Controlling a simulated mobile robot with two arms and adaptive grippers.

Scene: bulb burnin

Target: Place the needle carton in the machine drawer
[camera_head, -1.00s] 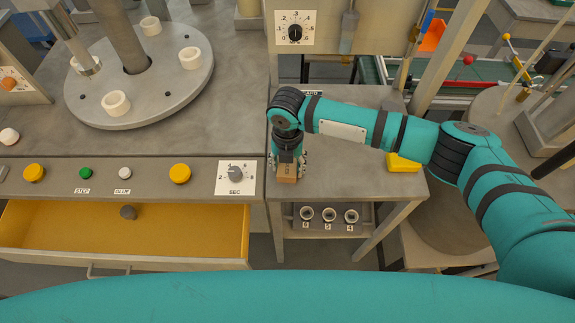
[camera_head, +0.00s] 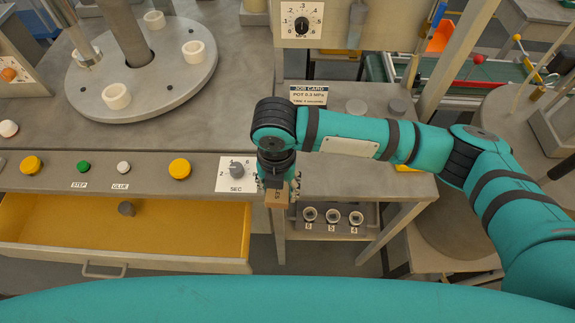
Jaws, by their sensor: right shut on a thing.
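My right gripper (camera_head: 277,186) reaches in from the right and is shut on a small brown carton (camera_head: 276,198). It holds the carton just in front of the machine's front panel, below the SEC dial and to the right of the drawer. The machine drawer (camera_head: 130,265) is pulled open at the lower left, with a yellow inside and a grey handle. The carton is apart from the drawer. My left gripper is not in view.
The front panel has yellow buttons (camera_head: 180,169), a green STEP button (camera_head: 84,168) and a SEC dial (camera_head: 237,170). A shelf with several round cups (camera_head: 332,216) is under the side table, right of the carton. A job card (camera_head: 309,95) lies on the side table.

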